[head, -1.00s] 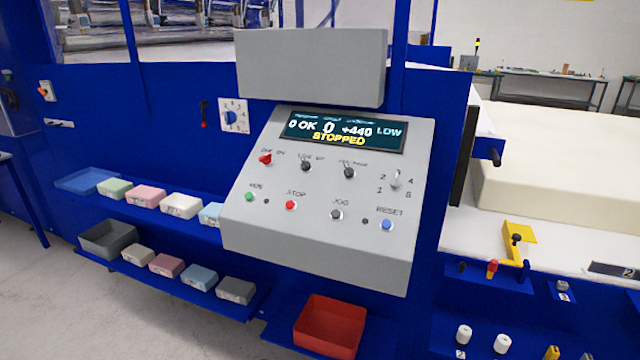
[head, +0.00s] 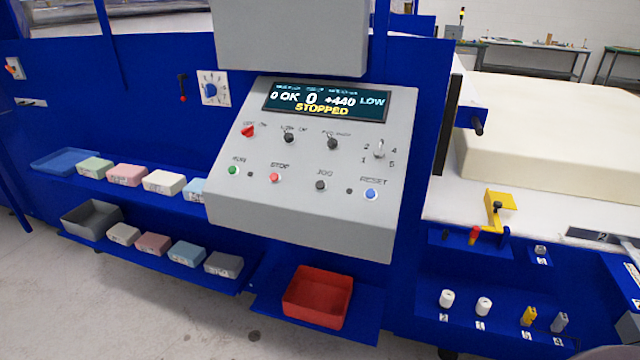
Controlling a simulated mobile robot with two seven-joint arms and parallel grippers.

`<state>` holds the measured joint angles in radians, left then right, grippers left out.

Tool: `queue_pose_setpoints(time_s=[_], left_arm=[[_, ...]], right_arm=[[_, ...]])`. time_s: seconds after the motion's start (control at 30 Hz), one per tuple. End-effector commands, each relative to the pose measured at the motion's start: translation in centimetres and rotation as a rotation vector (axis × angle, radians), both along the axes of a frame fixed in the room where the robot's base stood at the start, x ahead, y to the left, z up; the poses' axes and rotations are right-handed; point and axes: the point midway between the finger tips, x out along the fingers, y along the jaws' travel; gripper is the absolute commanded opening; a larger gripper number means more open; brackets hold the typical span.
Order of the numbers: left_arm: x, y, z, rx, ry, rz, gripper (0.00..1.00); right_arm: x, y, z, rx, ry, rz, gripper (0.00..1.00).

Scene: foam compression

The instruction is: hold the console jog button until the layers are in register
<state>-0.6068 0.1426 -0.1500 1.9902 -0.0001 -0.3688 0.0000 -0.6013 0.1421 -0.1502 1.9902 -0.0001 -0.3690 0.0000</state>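The grey sloped console (head: 310,170) stands in the middle of the head view. Its dark JOG button (head: 321,185) sits in the lower row, between the red STOP button (head: 274,177) and the blue RESET button (head: 370,194). The green RUN button (head: 233,170) is at the left of that row. The display (head: 326,102) reads "0 OK", "0", "+440", "LOW" and "STOPPED". A thick cream foam block (head: 560,130) lies on the white bed at the right. Neither of my grippers is in view, and nothing touches the console.
A red bin (head: 318,297) sits on a blue shelf below the console. Coloured blocks and a grey bin (head: 91,218) stand on shelves at left. A yellow bracket (head: 497,210) and small numbered parts are at lower right. The floor at lower left is clear.

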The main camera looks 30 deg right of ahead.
Motion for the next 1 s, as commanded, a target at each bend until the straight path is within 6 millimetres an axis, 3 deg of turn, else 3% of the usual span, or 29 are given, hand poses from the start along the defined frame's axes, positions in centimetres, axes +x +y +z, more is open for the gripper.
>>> queue_pose_setpoints(time_s=[0.03,0.4,1.0], left_arm=[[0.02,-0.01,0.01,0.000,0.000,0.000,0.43],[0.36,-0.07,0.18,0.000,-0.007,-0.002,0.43],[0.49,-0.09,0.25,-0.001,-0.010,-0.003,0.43]], right_arm=[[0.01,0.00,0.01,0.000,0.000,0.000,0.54],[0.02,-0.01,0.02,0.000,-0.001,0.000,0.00],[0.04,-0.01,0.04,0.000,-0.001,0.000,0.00]])
